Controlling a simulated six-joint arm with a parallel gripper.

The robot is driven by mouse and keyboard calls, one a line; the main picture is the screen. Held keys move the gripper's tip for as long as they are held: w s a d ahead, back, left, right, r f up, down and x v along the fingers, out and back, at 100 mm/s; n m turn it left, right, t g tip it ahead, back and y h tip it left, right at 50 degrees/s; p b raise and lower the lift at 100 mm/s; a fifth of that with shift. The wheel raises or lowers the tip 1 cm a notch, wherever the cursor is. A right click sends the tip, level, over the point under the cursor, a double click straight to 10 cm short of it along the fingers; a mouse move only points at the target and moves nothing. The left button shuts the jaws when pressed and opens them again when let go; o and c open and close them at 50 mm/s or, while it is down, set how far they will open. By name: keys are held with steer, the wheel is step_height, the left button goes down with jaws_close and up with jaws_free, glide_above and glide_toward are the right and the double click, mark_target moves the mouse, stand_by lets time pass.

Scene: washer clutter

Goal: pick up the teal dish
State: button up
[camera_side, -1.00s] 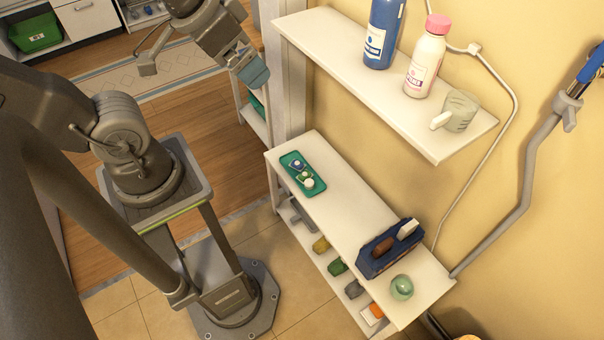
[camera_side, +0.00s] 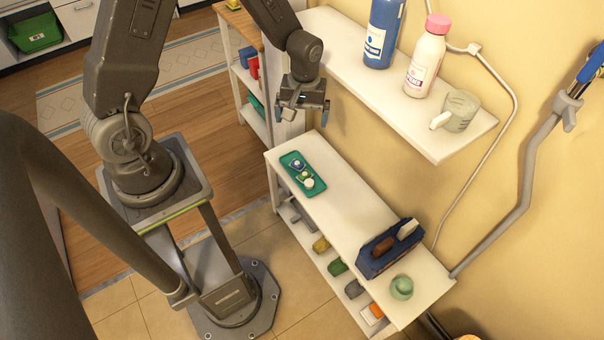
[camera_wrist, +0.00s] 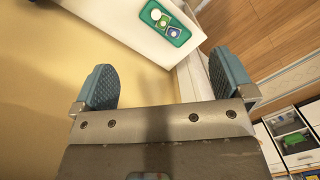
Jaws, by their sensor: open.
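The teal dish (camera_side: 287,158) is a small rectangular tray lying flat at the far left end of the white lower shelf. Several small blue, green and white items rest in it. It also shows at the top of the wrist view (camera_wrist: 184,40). My gripper (camera_side: 302,107) hangs above and behind the dish in the side view, pointing down, clear of the shelf. In the wrist view my gripper (camera_wrist: 162,68) has its two blue pads wide apart with nothing between them.
An upper white shelf (camera_side: 435,150) with a blue bottle (camera_side: 382,32), a pink-capped bottle (camera_side: 427,57) and a mug (camera_side: 460,110) juts out right of my gripper. A dark blue caddy (camera_side: 388,250) and a pale green round object (camera_side: 401,287) stand at the lower shelf's near end.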

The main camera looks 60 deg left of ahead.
step_height(320, 180, down, 8)
steer(key=a+n+g, duration=0.1)
steer(key=n, duration=0.1)
steer(key=n+t, duration=0.2)
steer(key=n, duration=0.4)
glide_above(302, 169)
steer(key=s+d, duration=0.1)
step_height(302, 169, down, 25)
steer(key=shift+d+r, duration=0.1)
steer(key=shift+w+f, duration=0.15)
steer(key=shift+f, duration=3)
steer(key=shift+c, duration=0.4)
steer(key=c, duration=0.6)
